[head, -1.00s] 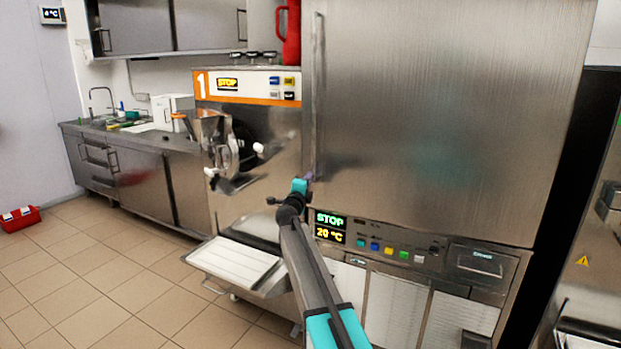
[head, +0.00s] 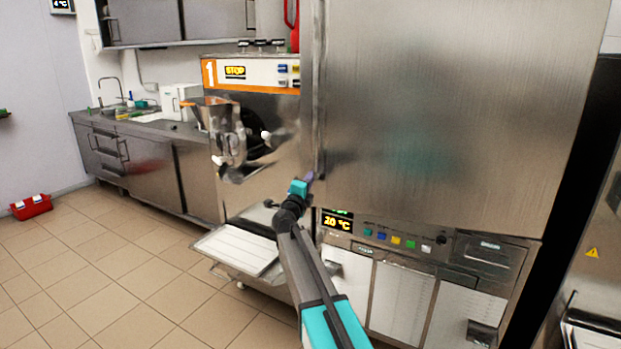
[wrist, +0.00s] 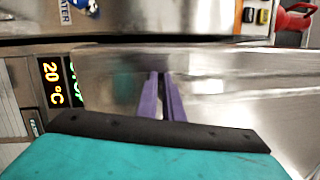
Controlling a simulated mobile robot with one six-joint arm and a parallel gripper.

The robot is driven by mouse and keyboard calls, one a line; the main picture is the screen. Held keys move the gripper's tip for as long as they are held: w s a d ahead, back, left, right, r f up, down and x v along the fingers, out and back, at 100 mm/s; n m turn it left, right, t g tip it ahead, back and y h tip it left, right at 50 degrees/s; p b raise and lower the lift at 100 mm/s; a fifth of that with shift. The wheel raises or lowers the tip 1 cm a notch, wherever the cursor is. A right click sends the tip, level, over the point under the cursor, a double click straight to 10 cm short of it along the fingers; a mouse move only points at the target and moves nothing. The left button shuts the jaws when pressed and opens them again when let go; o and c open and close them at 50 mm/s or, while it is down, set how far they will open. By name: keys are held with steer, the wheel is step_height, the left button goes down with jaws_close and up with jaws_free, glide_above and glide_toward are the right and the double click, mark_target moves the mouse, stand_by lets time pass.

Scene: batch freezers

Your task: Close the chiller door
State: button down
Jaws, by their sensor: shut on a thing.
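The chiller door (head: 450,110) is the large brushed-steel door filling the upper right of the head view. It stands upright above the control panel, nearly in line with the cabinet front. I cannot tell whether it is fully seated. Its long vertical handle (head: 318,90) runs along the left edge. My gripper (head: 311,175) is at the lower end of this handle, its purple fingers shut on it. In the wrist view the fingers of my gripper (wrist: 164,98) lie close together in front of blurred steel, and the handle between them is hard to make out.
Below the door is a control panel (head: 400,240) with a 20 °C display and coloured buttons. To the left stands a batch freezer (head: 250,75) with a protruding spout and a white tray (head: 238,250). A red box (head: 31,206) lies on the floor.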

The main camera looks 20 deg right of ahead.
steer(key=shift+d+f, duration=0.25)
